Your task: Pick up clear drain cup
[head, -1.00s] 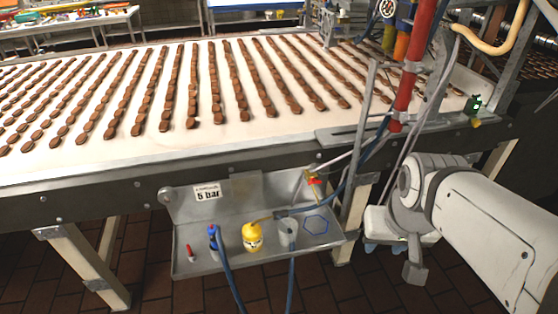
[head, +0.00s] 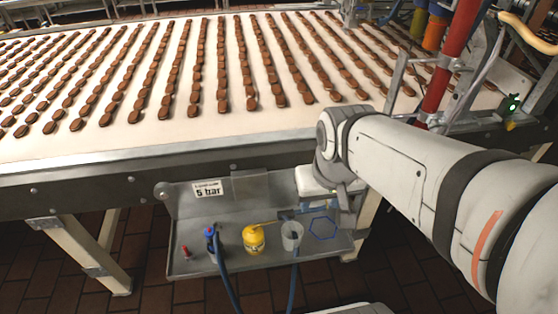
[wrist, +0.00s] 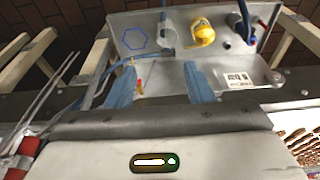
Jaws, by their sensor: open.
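The clear drain cup (head: 291,238) is a small grey, see-through cup. It stands on the metal tray (head: 205,262) below the conveyor, between a yellow bottle and a blue hexagon outline. It shows less clearly in the wrist view (wrist: 169,40), beyond my fingertips. My gripper (wrist: 160,82) is open, with its two blue fingers apart and the cup not between them. In the head view my gripper (head: 345,203) is at the tray's right end, right of the cup and partly hidden by my arm.
A small red-and-yellow fitting (wrist: 140,82) shows between my fingers. The conveyor (head: 150,125) lies above.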

